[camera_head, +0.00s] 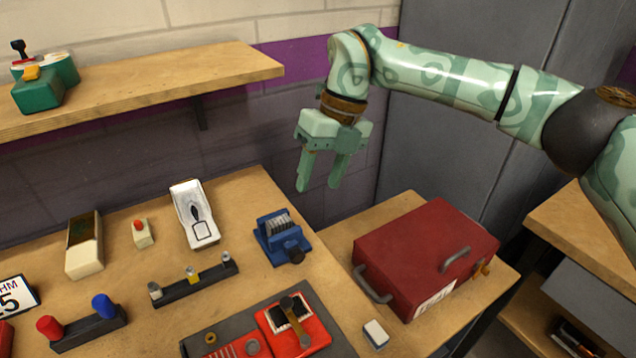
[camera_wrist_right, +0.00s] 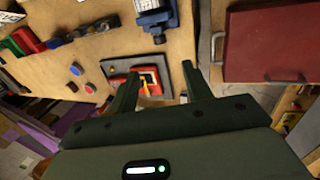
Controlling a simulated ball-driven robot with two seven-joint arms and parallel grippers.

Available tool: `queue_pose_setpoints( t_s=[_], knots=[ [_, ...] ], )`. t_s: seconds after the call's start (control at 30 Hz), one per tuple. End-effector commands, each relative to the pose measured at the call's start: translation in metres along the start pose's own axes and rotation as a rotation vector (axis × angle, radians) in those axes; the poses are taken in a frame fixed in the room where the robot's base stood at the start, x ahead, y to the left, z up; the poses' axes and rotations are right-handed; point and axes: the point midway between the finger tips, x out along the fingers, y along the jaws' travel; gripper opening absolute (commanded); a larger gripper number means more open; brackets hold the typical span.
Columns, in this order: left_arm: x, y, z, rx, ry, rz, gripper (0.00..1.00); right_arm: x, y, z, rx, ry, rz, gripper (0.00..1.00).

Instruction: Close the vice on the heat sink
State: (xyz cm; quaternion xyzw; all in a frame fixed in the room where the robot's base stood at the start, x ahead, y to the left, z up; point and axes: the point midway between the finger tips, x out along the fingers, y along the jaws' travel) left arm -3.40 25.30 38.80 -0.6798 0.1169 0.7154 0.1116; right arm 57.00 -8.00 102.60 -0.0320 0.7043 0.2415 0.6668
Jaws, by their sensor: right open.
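The blue vice (camera_head: 290,247) stands at the right end of the workbench, and it also shows at the top of the right wrist view (camera_wrist_right: 155,18). The grey finned heat sink (camera_head: 278,224) sits at the vice's jaws; whether the jaws touch it is too small to tell. My right gripper (camera_head: 318,186) is open and empty, pointing down in the air above and behind the vice. In the right wrist view its two fingers (camera_wrist_right: 160,70) are apart with nothing held between them. My left gripper is not in view.
A dark red case (camera_head: 410,245) stands right of the vice. A red device (camera_head: 310,330) on a grey mat is in front. A dark rail with knobs (camera_head: 195,284) and a white meter (camera_head: 195,213) stand left. A wooden shelf (camera_head: 150,85) juts out at upper left.

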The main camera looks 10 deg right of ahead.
Motion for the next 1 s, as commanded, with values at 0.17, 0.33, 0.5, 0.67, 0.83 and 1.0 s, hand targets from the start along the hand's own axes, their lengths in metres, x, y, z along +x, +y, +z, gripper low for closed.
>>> queue_pose_setpoints(
  t_s=[0.17,0.33,0.5,0.67,0.83,1.0],
  knots=[
    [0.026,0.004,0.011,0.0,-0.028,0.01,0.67,0.021,0.07,0.016,-0.177,-0.003,-0.174,0.49],
    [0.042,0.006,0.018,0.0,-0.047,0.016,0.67,0.043,0.115,0.008,-0.169,0.01,-0.515,0.49],
    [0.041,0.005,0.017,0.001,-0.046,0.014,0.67,0.042,0.103,-0.002,-0.001,0.007,-0.629,0.49],
    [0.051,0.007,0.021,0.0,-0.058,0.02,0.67,0.067,0.088,-0.003,0.002,0.012,-0.623,0.49],
    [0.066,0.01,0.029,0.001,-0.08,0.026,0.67,0.104,0.061,-0.002,0.002,0.015,-0.62,0.49],
    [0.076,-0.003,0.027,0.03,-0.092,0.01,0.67,0.138,0.037,-0.003,0.002,0.013,-0.619,0.49]
  ],
)
